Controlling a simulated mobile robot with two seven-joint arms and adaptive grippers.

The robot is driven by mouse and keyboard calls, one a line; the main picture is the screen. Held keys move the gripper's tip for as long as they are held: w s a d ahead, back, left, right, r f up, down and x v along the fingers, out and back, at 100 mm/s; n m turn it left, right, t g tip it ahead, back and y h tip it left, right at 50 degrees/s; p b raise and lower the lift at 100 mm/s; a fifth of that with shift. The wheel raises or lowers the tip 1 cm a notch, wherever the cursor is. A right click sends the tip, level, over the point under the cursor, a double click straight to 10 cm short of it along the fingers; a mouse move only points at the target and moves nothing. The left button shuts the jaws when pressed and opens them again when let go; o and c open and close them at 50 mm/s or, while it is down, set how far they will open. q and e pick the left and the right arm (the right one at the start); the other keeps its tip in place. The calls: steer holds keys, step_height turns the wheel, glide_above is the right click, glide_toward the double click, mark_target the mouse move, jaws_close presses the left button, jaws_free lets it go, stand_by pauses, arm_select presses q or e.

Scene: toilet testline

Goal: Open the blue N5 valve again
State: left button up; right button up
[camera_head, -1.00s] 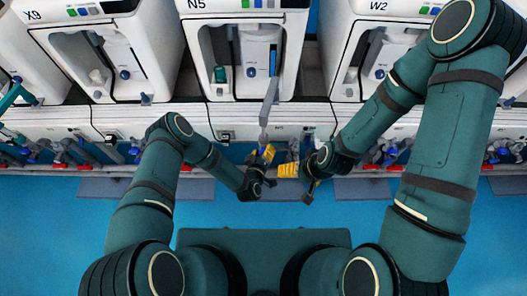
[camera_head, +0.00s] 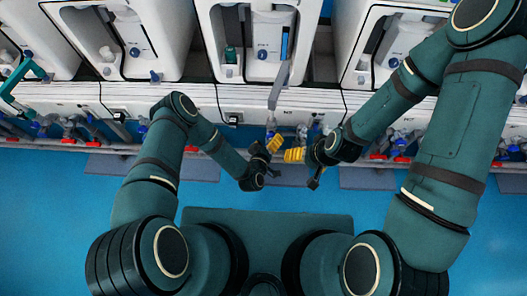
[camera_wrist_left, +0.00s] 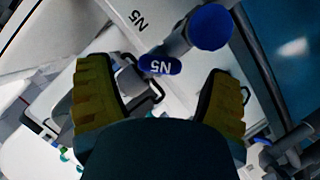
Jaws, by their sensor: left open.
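In the left wrist view the blue valve handle marked N5 (camera_wrist_left: 160,65) sits between the two yellow fingers of my left gripper (camera_wrist_left: 159,76), with a gap on both sides. The fingers are open and do not visibly touch it. A round blue knob (camera_wrist_left: 209,27) shows just beyond, at upper right. In the head view my left gripper (camera_head: 272,145) is at the pipe row below the middle machine; the valve there is too small to make out clearly. My right gripper (camera_head: 296,154) is close on its right, with yellow fingers; its opening cannot be told.
The middle white machine (camera_head: 229,72) stands above the bench ledge (camera_head: 190,97), with similar machines either side. Pipes with red and blue valves (camera_head: 400,145) run along below the ledge. The blue floor (camera_head: 60,200) in front is clear. The two grippers are very close together.

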arm_select(q)
steer(key=v, duration=0.9)
steer(key=shift+s, duration=0.1)
